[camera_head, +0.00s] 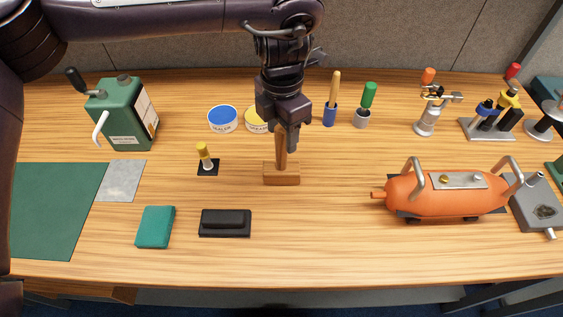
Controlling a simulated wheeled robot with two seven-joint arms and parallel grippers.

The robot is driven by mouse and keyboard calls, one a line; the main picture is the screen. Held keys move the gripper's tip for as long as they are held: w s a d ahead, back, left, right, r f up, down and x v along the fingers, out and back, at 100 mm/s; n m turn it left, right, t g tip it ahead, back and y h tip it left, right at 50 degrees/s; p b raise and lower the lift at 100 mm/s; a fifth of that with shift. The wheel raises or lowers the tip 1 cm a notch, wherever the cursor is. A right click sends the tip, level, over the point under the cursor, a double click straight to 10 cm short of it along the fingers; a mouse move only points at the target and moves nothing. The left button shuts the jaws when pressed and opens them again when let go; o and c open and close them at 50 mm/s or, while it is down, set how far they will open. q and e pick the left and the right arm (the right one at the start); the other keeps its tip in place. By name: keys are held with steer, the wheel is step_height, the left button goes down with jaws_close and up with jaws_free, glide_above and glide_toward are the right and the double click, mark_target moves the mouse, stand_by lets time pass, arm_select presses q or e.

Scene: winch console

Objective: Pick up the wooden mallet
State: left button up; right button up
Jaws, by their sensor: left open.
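The wooden mallet (281,174) stands upright on the bench in the middle of the view, its brown block head down and its handle pointing up. My left gripper (287,137) comes from above, pointing down at the handle. It is open, with its fingers at the handle's upper part, which they partly hide. I cannot tell whether a finger touches the handle. My right gripper does not show.
Behind the gripper stand a blue-lidded tin (222,117) and a partly hidden yellow tin (257,121). A wooden-handled tool in a blue holder (329,116) is close on the right. A black block (225,223) lies in front left. An orange tank (440,195) stands right.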

mark_target(281, 154)
arm_select(q)
steer(key=shift+s+f, duration=0.1)
steer(key=shift+f, duration=1.25)
steer(key=c, duration=1.1)
steer(key=shift+o, duration=0.2)
